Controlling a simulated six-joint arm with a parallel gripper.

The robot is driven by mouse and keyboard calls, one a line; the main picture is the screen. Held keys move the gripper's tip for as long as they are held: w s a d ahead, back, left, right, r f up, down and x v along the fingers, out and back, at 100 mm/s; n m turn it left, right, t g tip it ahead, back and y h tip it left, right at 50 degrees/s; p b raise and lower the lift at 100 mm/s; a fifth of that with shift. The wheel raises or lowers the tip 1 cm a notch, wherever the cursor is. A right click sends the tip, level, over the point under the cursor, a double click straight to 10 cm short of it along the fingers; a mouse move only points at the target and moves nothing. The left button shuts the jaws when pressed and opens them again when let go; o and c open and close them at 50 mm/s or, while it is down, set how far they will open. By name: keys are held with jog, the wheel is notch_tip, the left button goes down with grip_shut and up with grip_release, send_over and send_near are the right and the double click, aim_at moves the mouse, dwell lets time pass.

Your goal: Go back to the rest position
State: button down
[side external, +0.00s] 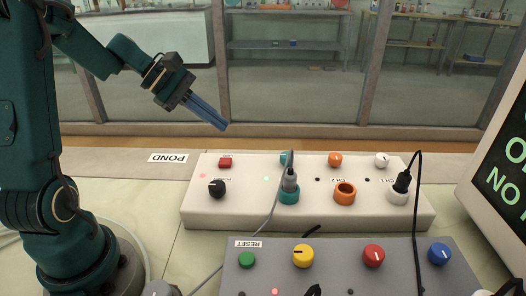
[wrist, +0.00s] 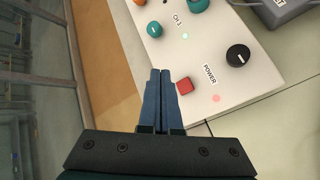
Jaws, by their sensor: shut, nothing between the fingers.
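My gripper (side external: 222,125) is shut and empty. In the side external view it hangs in the air above the back left part of the white control box (side external: 325,215), fingers slanting down to the right. In the wrist view the closed blue fingers of my gripper (wrist: 160,75) point toward the box, and their tips appear beside the red button (wrist: 185,86). The red button also shows in the side external view (side external: 225,162), below the fingertips and apart from them. No rest position is marked in view.
The white box carries a black POWER knob (side external: 217,188), a teal socket (side external: 289,195) with a plug in it, an orange socket (side external: 344,193) and a black plug (side external: 402,182). A screen (side external: 505,150) stands at right. Glass stands behind.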

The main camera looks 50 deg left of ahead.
dwell(0.4)
jog(key=s+d+r+m+g, duration=0.1)
jog(key=s+d+r+m, duration=0.2)
jog(key=d+m, duration=0.3)
jog(key=s+d+r+m+g, duration=0.15)
jog(key=s+d+m, duration=0.25)
jog(key=d, duration=0.4)
jog(key=s+a+f+m+y, duration=0.2)
jog(key=s+m+y, duration=0.3)
jog(key=s+m, duration=0.3)
jog(key=shift+s+a+f+m+t+y, duration=0.15)
jog(key=shift+s+f+m+t+y, duration=0.15)
jog(key=shift+f+m+t+y, duration=0.25)
